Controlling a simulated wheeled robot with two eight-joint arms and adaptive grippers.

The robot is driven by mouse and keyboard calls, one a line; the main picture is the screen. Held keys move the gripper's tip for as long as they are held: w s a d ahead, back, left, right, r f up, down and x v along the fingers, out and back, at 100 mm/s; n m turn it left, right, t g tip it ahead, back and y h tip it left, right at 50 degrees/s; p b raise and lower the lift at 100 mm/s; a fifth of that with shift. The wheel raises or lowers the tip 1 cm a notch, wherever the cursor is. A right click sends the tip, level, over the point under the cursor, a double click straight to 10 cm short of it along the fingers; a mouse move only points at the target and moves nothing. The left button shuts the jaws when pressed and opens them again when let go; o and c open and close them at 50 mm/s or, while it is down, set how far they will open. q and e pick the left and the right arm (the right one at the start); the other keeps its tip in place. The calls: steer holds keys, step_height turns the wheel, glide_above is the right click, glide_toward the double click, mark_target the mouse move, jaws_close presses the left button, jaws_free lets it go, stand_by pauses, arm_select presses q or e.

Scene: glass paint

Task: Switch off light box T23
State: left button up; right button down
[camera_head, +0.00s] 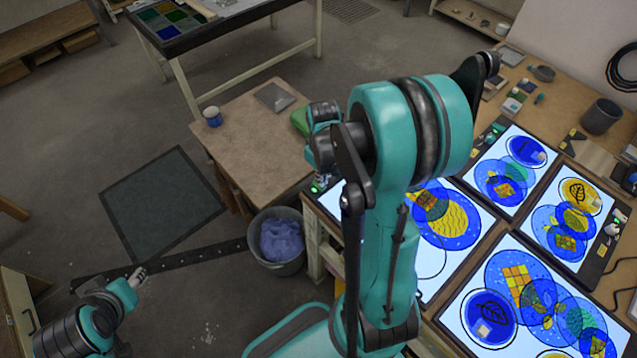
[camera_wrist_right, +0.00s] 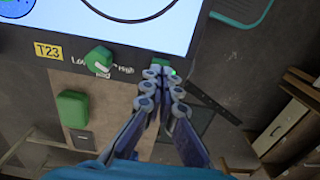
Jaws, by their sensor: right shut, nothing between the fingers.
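In the right wrist view, light box T23 (camera_wrist_right: 20,40) carries a yellow label (camera_wrist_right: 48,51), a green dial (camera_wrist_right: 98,60) marked Low and High, and a lit green light by a switch (camera_wrist_right: 160,64) near its edge. Its panel (camera_wrist_right: 160,22) glows white. My right gripper (camera_wrist_right: 158,88) is shut and empty, its fingertips just below the switch; contact is unclear. In the head view, the leftmost light box (camera_head: 448,262) is lit and partly hidden by my right arm. My right gripper (camera_head: 321,178) is at its left end. My left gripper (camera_head: 138,277) hangs over the floor, its jaws too small to judge.
Other lit light boxes with blue and yellow glass discs (camera_head: 500,285) fill the bench. A wooden side table (camera_head: 245,125) with a blue cup (camera_head: 212,116) and a green object (camera_head: 300,121) stands left. A bin (camera_head: 282,262) stands below the bench. The floor at left is mostly clear.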

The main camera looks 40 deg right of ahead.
mark_target(320, 188)
steer(key=shift+f+b, duration=1)
steer(key=shift+f, duration=0.05)
stand_by(0.9)
steer(key=shift+r, duration=0.1)
steer(key=shift+r+p, duration=2.75)
steer(key=shift+r, duration=0.75)
steer(key=shift+a+r, duration=0.1)
steer(key=shift+a, duration=0.2)
steer(key=s+a+r+t+b, duration=0.1)
steer(key=a+t+b, duration=0.1)
steer(key=a, duration=0.3)
steer(key=s+a+r+t+b, duration=0.1)
steer(key=s+a+t+b, duration=0.1)
steer(key=a+b, duration=0.2)
steer(key=s+a+r+m+t+b, duration=0.1)
steer(key=a+r+t+b, duration=0.1)
steer(key=a, duration=0.4)
steer(key=shift+s+t+b, duration=0.25)
steer(key=shift+t+b, duration=0.35)
